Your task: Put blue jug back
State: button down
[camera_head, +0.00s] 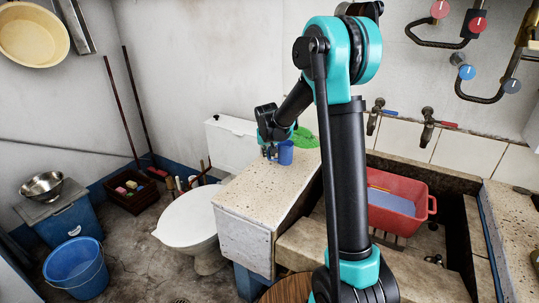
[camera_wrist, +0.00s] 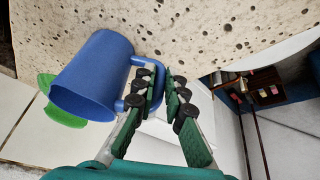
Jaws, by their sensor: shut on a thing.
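The blue jug (camera_head: 286,153) is at the back of the speckled stone counter (camera_head: 262,185), near the wall. In the wrist view the jug (camera_wrist: 92,72) appears tilted, with its open mouth toward the lower left and its handle toward my gripper. My gripper (camera_head: 270,152) is beside the jug on its left. In the wrist view my gripper (camera_wrist: 160,82) is shut on the jug's handle. Whether the jug's base touches the counter cannot be told.
A green item (camera_head: 304,138) lies just behind the jug. A red basin (camera_head: 398,200) sits in the trough to the right, below two taps. A toilet (camera_head: 190,218) stands left of the counter. The counter's front part is clear.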

jog(key=shift+f, duration=0.1)
jog(key=c, duration=1.6)
grip_release()
jog(key=d+v, duration=0.1)
jog(key=v, duration=1)
jog(key=shift+g+y, duration=0.3)
jog(key=shift+g, duration=0.1)
jog(key=s+d+f, duration=0.3)
jog(key=s+f, duration=0.1)
jog(key=s, duration=0.7)
jog(key=s+d+f, duration=0.4)
jog(key=s, duration=0.7)
jog(key=s+d+f, duration=0.4)
jog(key=s+f, duration=0.1)
jog(key=s, duration=0.6)
